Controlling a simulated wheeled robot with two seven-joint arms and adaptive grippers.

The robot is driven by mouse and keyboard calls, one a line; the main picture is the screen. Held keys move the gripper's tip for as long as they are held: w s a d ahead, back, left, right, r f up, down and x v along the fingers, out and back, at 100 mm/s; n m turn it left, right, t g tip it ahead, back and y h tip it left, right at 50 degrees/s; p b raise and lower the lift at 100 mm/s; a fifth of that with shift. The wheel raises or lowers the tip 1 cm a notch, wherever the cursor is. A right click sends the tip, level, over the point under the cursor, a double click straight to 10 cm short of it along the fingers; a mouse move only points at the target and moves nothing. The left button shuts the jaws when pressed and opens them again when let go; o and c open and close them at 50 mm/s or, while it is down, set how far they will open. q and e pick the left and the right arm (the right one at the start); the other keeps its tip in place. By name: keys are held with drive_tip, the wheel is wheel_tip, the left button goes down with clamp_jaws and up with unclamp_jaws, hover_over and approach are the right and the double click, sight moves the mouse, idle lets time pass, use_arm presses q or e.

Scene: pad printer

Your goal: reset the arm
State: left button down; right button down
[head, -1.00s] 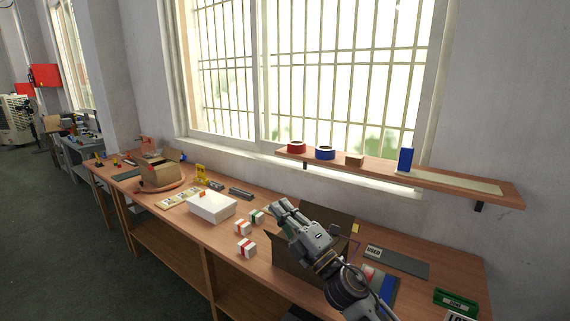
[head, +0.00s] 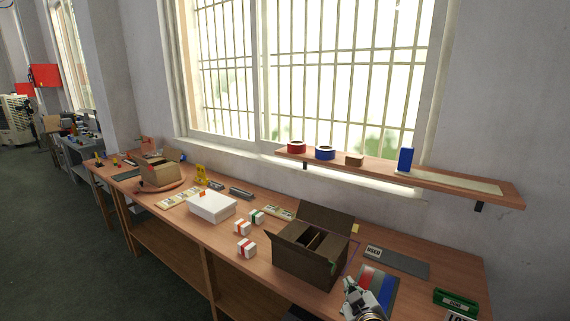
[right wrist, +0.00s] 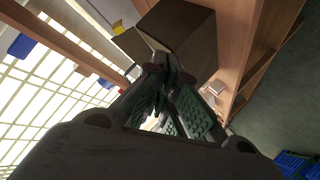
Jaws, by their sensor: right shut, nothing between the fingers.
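My right gripper (head: 350,287) is low in the head view, in front of the open brown cardboard box (head: 304,266) and to its right. It looks shut and holds nothing. In the right wrist view its fingers (right wrist: 162,62) meet in front of the same box (right wrist: 178,35). The box stands upright on the wooden workbench (head: 262,283), flaps open, with a divider showing inside. My left gripper is not in view.
Small white boxes with coloured bands (head: 246,248) and a white box (head: 211,207) stand left of the cardboard box. A striped red, grey and blue mat (head: 378,286) and a dark strip (head: 398,262) lie to the right. A wall shelf (head: 440,182) holds tape rolls.

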drive_tip(key=s+d+f+m+g, duration=0.2)
drive_tip(key=s+f+g, duration=0.4)
drive_tip(key=s, duration=0.5)
drive_tip(key=s+d+f+m+g, duration=0.2)
drive_tip(key=s+f+g, duration=0.2)
drive_tip(key=s+f, duration=0.6)
drive_tip(key=s+f+g, duration=0.1)
drive_tip(key=s+f, duration=0.1)
drive_tip(key=f, duration=1.4)
drive_tip(key=s+f+g, duration=0.1)
drive_tip(key=s+f, duration=0.1)
drive_tip(key=f, duration=1.4)
drive_tip(key=s+d+f, duration=0.3)
drive_tip(key=s+f, duration=0.6)
drive_tip(key=s, duration=0.2)
drive_tip(key=s+d+f, duration=0.3)
drive_tip(key=s+f, duration=0.7)
drive_tip(key=shift+s+f+n+g, duration=0.15)
drive_tip(key=shift+s+n+g, duration=0.15)
drive_tip(key=shift+s, duration=0.1)
